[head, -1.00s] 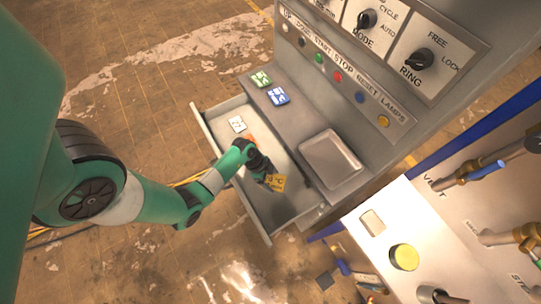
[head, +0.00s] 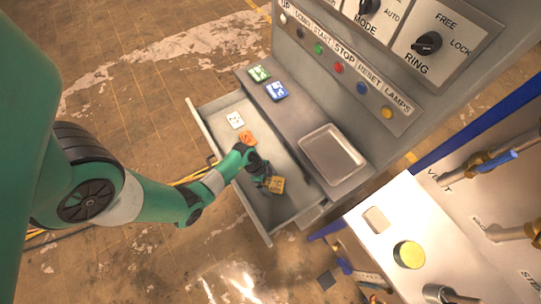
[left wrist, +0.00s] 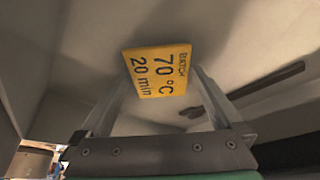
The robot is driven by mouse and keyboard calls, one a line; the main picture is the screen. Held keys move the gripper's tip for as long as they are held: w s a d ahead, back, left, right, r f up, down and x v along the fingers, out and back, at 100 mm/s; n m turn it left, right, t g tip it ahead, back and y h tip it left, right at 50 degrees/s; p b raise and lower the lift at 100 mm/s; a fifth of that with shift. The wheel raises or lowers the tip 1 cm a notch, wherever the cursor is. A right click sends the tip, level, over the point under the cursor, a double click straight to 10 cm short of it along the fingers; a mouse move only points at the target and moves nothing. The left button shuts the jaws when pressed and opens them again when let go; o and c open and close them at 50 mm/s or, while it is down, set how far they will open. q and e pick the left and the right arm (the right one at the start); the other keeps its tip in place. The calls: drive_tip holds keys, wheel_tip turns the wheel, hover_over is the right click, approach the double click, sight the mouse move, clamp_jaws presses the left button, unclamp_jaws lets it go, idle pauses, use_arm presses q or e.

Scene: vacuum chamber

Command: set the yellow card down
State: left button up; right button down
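The yellow card (head: 275,184) is at the tip of my left gripper (head: 266,180), inside the open drawer (head: 232,160). In the left wrist view the yellow card (left wrist: 158,70) reads "70 °C 20 min" and sits between the ends of the two fingers, which close on its side edges. The drawer's pale floor shows behind it. Whether the card's far edge touches the floor cannot be told. My right gripper is not in view.
The control panel rises behind.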

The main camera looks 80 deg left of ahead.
use_arm(q)
drive_tip(key=p+v, duration=0.6)
drive_tip(key=v, duration=0.6)
drive_tip(key=shift+r, duration=0.1)
